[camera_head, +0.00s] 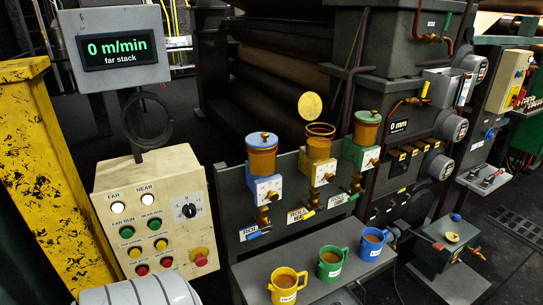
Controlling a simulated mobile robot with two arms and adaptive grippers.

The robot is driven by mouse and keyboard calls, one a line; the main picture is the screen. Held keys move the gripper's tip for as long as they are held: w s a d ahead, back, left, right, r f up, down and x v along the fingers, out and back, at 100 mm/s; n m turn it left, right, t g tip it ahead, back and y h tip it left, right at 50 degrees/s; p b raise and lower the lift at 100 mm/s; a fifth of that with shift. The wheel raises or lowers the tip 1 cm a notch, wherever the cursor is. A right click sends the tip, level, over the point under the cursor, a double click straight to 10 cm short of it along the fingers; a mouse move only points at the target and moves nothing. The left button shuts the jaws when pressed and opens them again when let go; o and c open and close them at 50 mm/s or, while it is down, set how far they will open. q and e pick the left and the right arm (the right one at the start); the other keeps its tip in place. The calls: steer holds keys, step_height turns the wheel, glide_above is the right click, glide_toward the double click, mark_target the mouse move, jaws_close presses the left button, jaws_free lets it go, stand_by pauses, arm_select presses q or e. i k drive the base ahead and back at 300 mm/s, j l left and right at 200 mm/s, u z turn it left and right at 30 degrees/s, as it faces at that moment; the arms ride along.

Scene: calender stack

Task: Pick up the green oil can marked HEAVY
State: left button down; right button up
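A green oil can (331,263) stands upright on a dark grey shelf (262,269) at the bottom centre. It is the middle one of three cans and looks full of brown liquid. It has a white label, too small to read. A yellow can (287,287) stands to its left and nearer, and a blue can (374,243) to its right and farther. The cans stand apart, with handles on their sides.
Behind the shelf, a grey panel carries blue (262,155), yellow (317,141) and green (363,139) oilers with taps. A control box (153,215) with buttons and a red stop knob stands left. A yellow post (45,170) is at far left. A low grey block (450,258) stands right.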

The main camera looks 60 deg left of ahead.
mark_target(331, 259)
steer(key=u, duration=1.45)
steer(key=l, duration=0.15)
steer(key=i, duration=0.05)
